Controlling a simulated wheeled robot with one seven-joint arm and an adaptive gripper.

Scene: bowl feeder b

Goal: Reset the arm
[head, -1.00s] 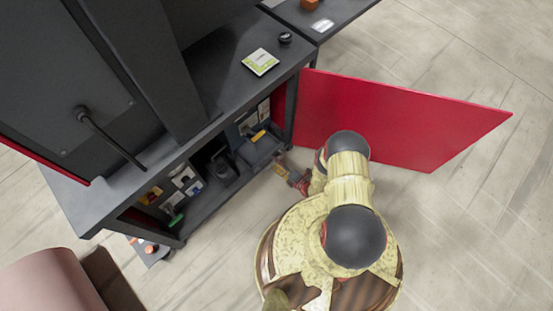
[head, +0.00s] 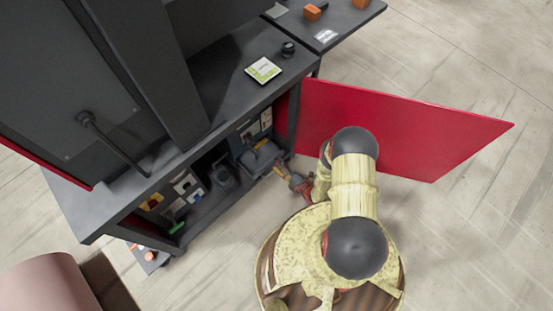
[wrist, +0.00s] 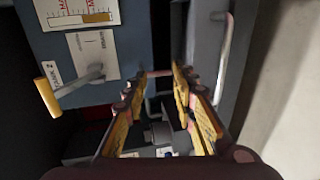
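My gripper (wrist: 160,80) is open in the wrist view, with its two yellow finger pads apart and nothing held between them. In the head view my gripper (head: 279,172) is at the mouth of the open cabinet (head: 222,200), beside the base of the red door. My arm reaches up to it from the base. In the wrist view a blue-grey panel (wrist: 55,45) with a grey lever (wrist: 90,76) and a yellow-ended handle (wrist: 48,96) lies left of the fingers. A metal bar handle (wrist: 226,50) stands to the right. Contact with any of these cannot be told.
A dark worktop (head: 235,85) above the cabinet carries a green-white card device (head: 263,70) and a black knob (head: 288,48). A pink rounded object (head: 40,285) is at lower left. Floor is clear at right.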

